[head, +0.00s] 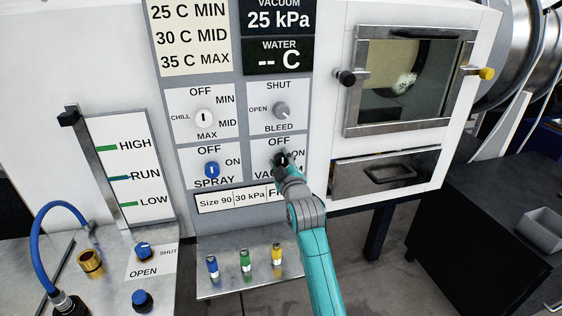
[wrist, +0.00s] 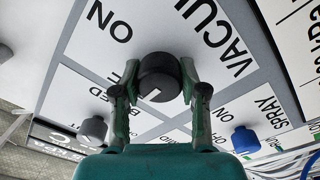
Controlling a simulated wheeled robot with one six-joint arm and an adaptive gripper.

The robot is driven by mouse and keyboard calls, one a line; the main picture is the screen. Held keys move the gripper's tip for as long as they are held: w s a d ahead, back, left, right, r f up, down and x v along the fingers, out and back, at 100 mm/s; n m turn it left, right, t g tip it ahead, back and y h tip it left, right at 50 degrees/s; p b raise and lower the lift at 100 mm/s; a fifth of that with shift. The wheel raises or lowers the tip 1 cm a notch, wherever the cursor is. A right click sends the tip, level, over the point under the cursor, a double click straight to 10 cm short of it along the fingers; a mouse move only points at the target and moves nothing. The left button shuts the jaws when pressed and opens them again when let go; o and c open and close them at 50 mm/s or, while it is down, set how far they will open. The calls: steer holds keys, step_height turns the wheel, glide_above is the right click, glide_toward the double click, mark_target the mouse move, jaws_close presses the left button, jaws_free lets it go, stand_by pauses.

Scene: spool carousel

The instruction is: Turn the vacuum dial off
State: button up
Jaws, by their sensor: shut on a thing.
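The vacuum dial (wrist: 158,72) is a black round knob with a short white mark. In the head view the dial (head: 279,157) is partly hidden by my gripper (head: 284,169), between the OFF, ON and VACUUM labels. My gripper also shows in the wrist view (wrist: 160,88), with one finger on each side of the knob, shut on it. The vacuum display (head: 279,17) reads 25 kPa.
The grey bleed dial (head: 280,110) is just above, the white chill dial (head: 204,118) upper left, and the blue spray dial (head: 211,170) to the left. A metal drawer (head: 385,172) is to the right. Blue, green and yellow fittings (head: 245,260) stand on a shelf below.

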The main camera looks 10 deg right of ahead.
stand_by(0.4)
steer(key=o, duration=1.1)
steer(key=shift+o, duration=0.2)
steer(key=s, duration=1.2)
steer(key=shift+f, duration=0.3)
